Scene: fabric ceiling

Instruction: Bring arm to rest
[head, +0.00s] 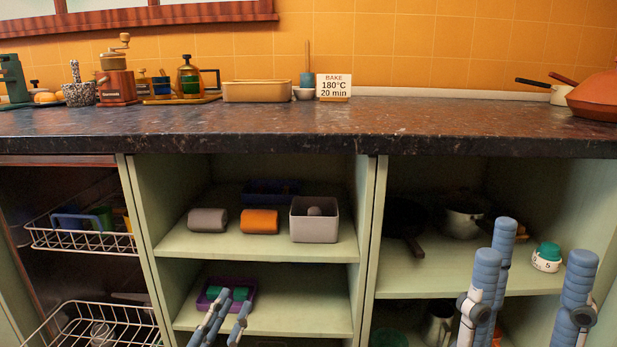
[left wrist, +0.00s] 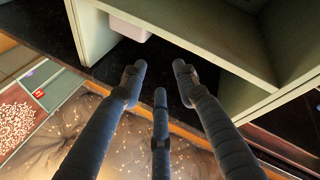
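My left gripper (head: 228,305) is at the bottom of the head view, in front of the middle cabinet's lower shelf. In the left wrist view its fingers (left wrist: 160,76) are spread apart with nothing between them. My right gripper (head: 532,245) is at the lower right, in front of the right cabinet. Its blue fingers stand upright and wide apart. A white timer with a green top (head: 546,257) shows between them in the picture, on the shelf behind; I see no finger touching it. Both arms are mostly out of the head view.
The dark countertop (head: 300,122) runs above the open green cabinets. The middle shelf (head: 262,246) holds a grey box (head: 314,222) and grey and orange rolls. A purple tray (head: 226,296) sits below. Wire baskets (head: 84,238) are at left, a pot (head: 464,222) at right.

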